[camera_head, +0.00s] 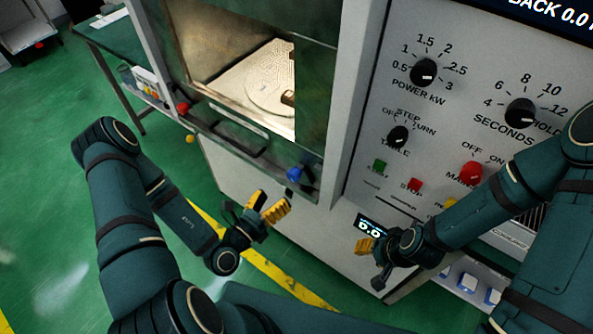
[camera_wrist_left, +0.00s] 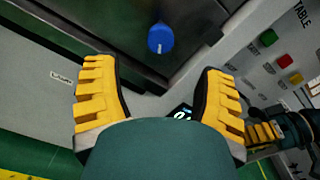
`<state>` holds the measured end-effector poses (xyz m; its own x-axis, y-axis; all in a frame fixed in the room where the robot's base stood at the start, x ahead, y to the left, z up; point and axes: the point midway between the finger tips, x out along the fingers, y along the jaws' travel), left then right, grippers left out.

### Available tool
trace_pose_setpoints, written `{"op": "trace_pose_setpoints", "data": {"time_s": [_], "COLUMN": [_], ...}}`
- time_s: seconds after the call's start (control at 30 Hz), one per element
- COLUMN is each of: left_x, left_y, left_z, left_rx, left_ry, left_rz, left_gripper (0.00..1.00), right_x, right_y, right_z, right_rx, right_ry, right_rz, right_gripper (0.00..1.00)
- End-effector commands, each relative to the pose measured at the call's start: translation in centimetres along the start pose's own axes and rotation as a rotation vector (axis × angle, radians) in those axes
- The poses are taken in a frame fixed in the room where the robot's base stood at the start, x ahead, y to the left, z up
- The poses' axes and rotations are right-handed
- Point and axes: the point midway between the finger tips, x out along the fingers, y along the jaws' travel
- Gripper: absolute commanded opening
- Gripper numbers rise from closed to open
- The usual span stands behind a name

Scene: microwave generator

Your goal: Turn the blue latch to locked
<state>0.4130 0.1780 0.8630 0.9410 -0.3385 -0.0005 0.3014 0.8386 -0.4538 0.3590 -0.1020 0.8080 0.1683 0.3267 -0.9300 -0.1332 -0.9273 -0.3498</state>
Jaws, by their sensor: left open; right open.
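The blue latch (camera_head: 296,174) is a small blue knob at the lower right corner of the microwave's door frame. It also shows in the left wrist view (camera_wrist_left: 161,38), above and between my fingers and apart from them. My left gripper (camera_head: 267,207) has yellow fingers and is open and empty, just below and left of the latch. In the left wrist view its fingertips (camera_wrist_left: 157,80) are spread wide. My right gripper (camera_head: 366,255) is lower right, in front of the small display; its yellow finger also shows in the left wrist view (camera_wrist_left: 263,132).
The microwave door (camera_head: 238,135) has a handle bar and a window onto a turntable plate (camera_head: 270,85). A red knob (camera_head: 183,108) sits at the door's lower left. The control panel (camera_head: 440,130) with black dials and buttons is to the right. Green floor is open at left.

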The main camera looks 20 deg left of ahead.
Motion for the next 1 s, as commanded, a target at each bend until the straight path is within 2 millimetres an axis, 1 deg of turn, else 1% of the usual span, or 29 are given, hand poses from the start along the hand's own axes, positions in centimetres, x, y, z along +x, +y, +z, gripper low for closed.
{"op": "trace_pose_setpoints", "data": {"time_s": [0.03, 0.3, 0.5, 0.6, 0.7, 1.0], "left_x": [1.0, 6.4, 9.3, 10.2, 10.6, 10.8], "left_y": [0.0, -0.1, -0.1, -0.1, -0.1, -0.1], "left_z": [0.0, 0.0, 0.0, 0.0, 0.0, 0.0], "left_rx": [0.003, 0.003, 0.002, 0.002, 0.000, 0.000], "left_ry": [-0.002, -0.001, 0.000, 0.000, 0.001, 0.001], "left_rz": [-0.005, -0.005, -0.004, -0.004, -0.003, -0.003], "left_gripper": [0.71, 0.71, 0.71, 0.71, 0.71, 0.71], "right_x": [0.1, 0.2, 0.4, 0.4, 0.5, 0.4], "right_y": [0.0, 0.1, 0.1, 0.2, 0.2, 0.2], "right_z": [0.0, 0.1, 0.2, 0.2, 0.2, 0.2], "right_rx": [0.000, 0.000, -0.001, -0.001, -0.001, -0.001], "right_ry": [0.000, -0.002, -0.004, -0.005, -0.005, -0.005], "right_rz": [0.000, 0.000, 0.000, 0.000, 0.000, 0.000], "right_gripper": [0.47, 0.47, 0.47, 0.47, 0.47, 0.47]}}
